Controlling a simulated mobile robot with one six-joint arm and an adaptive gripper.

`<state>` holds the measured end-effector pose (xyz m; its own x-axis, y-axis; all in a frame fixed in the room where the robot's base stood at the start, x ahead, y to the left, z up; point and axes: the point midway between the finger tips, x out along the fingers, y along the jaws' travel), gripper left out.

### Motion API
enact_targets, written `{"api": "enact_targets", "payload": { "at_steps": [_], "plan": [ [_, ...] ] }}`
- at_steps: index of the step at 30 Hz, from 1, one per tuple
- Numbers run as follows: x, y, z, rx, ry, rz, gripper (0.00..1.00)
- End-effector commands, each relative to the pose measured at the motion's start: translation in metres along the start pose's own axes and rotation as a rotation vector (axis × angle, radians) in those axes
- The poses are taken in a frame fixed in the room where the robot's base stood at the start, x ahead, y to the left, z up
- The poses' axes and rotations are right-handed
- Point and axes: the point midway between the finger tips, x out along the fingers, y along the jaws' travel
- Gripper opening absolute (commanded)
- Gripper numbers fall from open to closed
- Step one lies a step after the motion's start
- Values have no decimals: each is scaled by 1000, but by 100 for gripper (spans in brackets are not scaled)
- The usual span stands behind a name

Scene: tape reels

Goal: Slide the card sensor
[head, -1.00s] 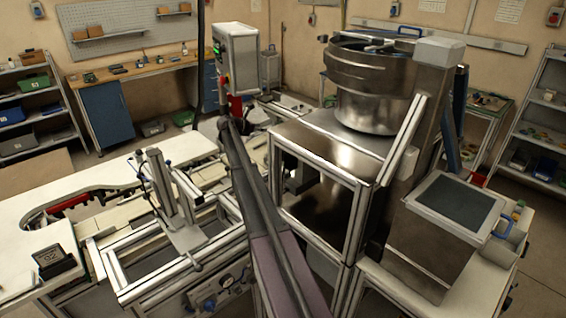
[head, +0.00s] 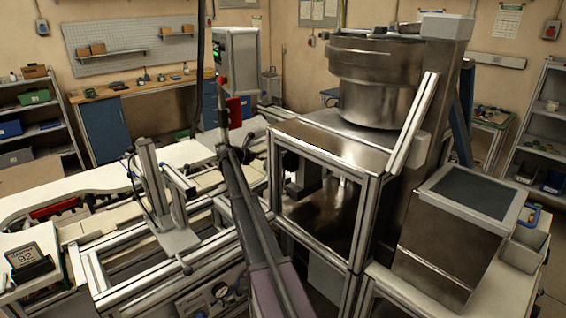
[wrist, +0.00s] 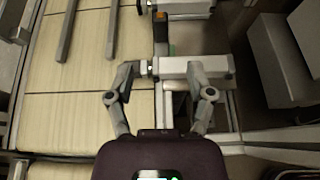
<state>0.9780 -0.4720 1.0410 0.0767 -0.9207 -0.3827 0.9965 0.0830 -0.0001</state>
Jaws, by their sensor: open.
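No part is clearly recognisable as the card sensor. In the wrist view, a small dark block with an orange top (wrist: 161,28) stands ahead of my gripper, near the top edge; I cannot tell whether it is the sensor. My gripper (wrist: 162,74) is open and empty, its two fingers spread on either side of a pale metal profile (wrist: 180,67). I cannot tell whether they touch it. In the head view my arm reaches up past the machine frame, and the gripper cannot be made out.
A conveyor with pale plates (wrist: 80,90) lies left of my gripper. In the head view, an upright metal stand (head: 160,195) is left of my arm. A steel cabinet with a bowl feeder (head: 375,85) is close on the right. A small display (head: 26,258) sits far left.

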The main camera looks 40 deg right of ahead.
Motion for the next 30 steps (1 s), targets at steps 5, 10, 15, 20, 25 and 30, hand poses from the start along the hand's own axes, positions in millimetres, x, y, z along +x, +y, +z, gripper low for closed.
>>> {"api": "enact_targets", "payload": {
  "at_steps": [5,10,15,20,25,30],
  "plan": [
    [0,0,1,0,0,-1,69],
    [2,0,1,0,0,-1,69],
    [11,0,0,1,0,-1,69],
    [28,0,-1,1,0,-2,69],
    [53,0,-1,2,0,-3,69],
    [80,0,-1,2,0,-3,69]
  ]
}}
